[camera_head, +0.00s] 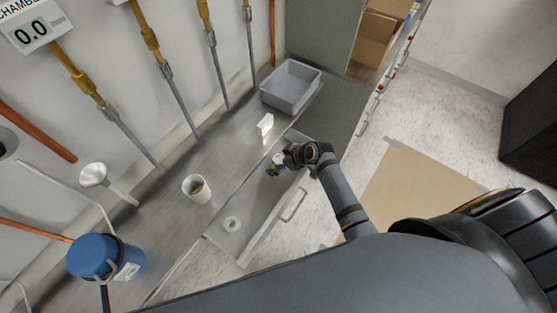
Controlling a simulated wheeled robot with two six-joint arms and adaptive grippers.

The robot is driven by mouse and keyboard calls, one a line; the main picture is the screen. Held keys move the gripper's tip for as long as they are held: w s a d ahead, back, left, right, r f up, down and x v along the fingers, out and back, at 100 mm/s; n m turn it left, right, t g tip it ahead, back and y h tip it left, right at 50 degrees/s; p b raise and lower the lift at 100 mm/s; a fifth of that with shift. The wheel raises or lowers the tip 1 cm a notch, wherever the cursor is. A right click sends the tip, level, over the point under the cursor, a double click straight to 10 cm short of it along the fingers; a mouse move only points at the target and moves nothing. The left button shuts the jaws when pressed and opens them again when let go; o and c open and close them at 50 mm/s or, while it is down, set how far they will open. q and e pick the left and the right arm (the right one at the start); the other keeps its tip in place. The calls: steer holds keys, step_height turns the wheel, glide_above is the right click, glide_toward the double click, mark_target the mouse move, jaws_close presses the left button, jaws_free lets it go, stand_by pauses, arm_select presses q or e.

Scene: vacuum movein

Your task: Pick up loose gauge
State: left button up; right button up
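A small pale round piece with a brass-coloured part (278,158), possibly the loose gauge, shows at the fingers of my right gripper (275,166). The gripper reaches in from the right over the far part of an open drawer (256,206). The piece is very small and partly covered by the fingers, so I cannot tell whether they are closed on it. A white ring-shaped piece (232,224) lies in the near part of the drawer, apart from the gripper. My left gripper is not in view.
The steel counter (225,150) holds a grey bin (291,87), a small white block (265,125), a white cup (196,189) with something brownish inside and a blue container (105,258). Pipes line the wall. Cardboard (415,185) lies on the floor at right.

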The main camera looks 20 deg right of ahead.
steer(key=c, duration=1.6)
